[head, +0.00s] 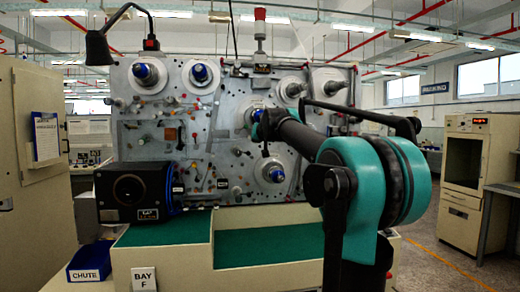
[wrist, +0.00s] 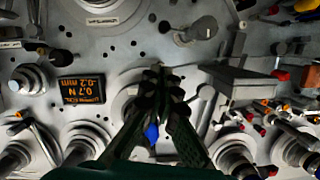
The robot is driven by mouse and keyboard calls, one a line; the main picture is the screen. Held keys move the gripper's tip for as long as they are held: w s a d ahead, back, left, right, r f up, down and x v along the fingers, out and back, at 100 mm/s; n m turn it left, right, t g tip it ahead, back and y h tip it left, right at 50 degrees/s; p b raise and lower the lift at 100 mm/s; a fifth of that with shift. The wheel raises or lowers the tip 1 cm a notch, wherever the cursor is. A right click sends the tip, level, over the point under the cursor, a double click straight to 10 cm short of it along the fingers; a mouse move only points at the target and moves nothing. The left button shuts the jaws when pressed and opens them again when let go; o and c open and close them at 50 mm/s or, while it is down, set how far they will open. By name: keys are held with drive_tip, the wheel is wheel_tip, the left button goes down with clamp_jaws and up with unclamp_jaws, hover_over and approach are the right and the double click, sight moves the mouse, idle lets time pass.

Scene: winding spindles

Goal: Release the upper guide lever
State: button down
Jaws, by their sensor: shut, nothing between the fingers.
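My gripper (wrist: 160,80) is shut and empty in the wrist view, its dark fingertips together in front of the machine's grey panel. A blue spindle tip (wrist: 152,133) shows between and behind the fingers. In the head view my gripper (head: 266,132) is at the middle of the panel, beside a blue-tipped spindle (head: 257,114). A grey lever with a rounded end (wrist: 200,28) is above and right of the fingertips in the wrist view, apart from them. Several levers show, and I cannot tell which is the upper guide lever. My arm hides part of the panel's right side.
The wrist picture is upside down: a small orange-lit display (wrist: 82,90) reads inverted. A grey box-shaped block (wrist: 245,80) juts out right of the fingers. Several spindles and coloured knobs crowd the panel. A black winder unit (head: 133,192) and green bench top (head: 270,240) lie below.

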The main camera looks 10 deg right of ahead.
drive_tip(key=shift+w+d+r, duration=0.25)
drive_tip(key=shift+r, duration=0.2)
drive_tip(key=shift+w+d+r, duration=0.2)
drive_tip(key=shift+r, duration=0.25)
drive_tip(key=w+a+f, duration=0.1)
drive_tip(key=w+f, duration=0.5)
drive_tip(key=w, duration=0.3)
drive_tip(key=shift+w+a+f, duration=0.2)
drive_tip(key=shift+w+a, duration=0.05)
drive_tip(key=shift+w, duration=0.05)
